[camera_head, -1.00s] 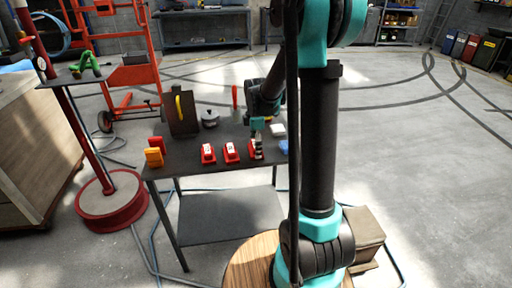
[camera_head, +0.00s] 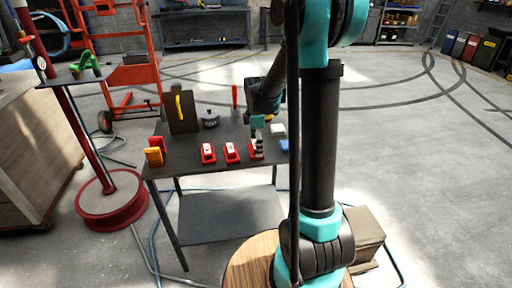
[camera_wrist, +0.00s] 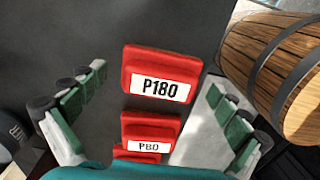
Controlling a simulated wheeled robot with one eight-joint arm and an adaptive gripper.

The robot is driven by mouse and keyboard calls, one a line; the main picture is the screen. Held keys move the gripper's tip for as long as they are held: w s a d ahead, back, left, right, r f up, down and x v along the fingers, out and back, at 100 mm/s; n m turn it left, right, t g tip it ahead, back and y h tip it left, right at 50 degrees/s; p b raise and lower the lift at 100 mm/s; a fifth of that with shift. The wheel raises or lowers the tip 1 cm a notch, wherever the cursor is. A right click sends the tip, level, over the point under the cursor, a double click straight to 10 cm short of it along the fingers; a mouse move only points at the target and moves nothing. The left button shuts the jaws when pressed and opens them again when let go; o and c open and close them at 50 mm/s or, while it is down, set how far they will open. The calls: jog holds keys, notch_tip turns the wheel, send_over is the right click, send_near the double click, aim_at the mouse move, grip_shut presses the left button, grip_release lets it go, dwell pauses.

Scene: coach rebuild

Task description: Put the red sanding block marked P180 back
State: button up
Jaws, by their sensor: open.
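The red sanding block marked P180 (camera_wrist: 160,78) lies between the spread fingers of my gripper (camera_wrist: 157,88) in the wrist view, with a gap on both sides. In the head view it appears to be the rightmost red block (camera_head: 256,152) of the row on the dark table (camera_head: 225,177). My gripper (camera_head: 257,128) is open above it and partly covers it. A red block marked P80 (camera_wrist: 150,133) sits beside it in the wrist view. Another red block there is mostly hidden.
Two more red blocks (camera_head: 220,152) stand to the left. An orange block (camera_head: 154,156) is near the table's left edge. A dark board with a yellow handle (camera_head: 181,108), a grey round thing (camera_head: 210,119) and a red-handled tool (camera_head: 234,97) stand behind. White (camera_head: 278,129) and blue (camera_head: 284,145) pieces lie right.

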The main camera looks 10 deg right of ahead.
notch_tip(320, 180, up, 11)
jog(key=s+d+f+m+t, duration=0.2)
jog(key=s+f+m, duration=0.4)
jog(key=s+m, duration=0.3)
jog(key=s+d+f+m+t, duration=0.2)
jog(key=s+f+m, duration=0.4)
jog(key=s+m, duration=0.3)
jog(key=s, duration=0.4)
jog(key=shift+f, duration=0.25)
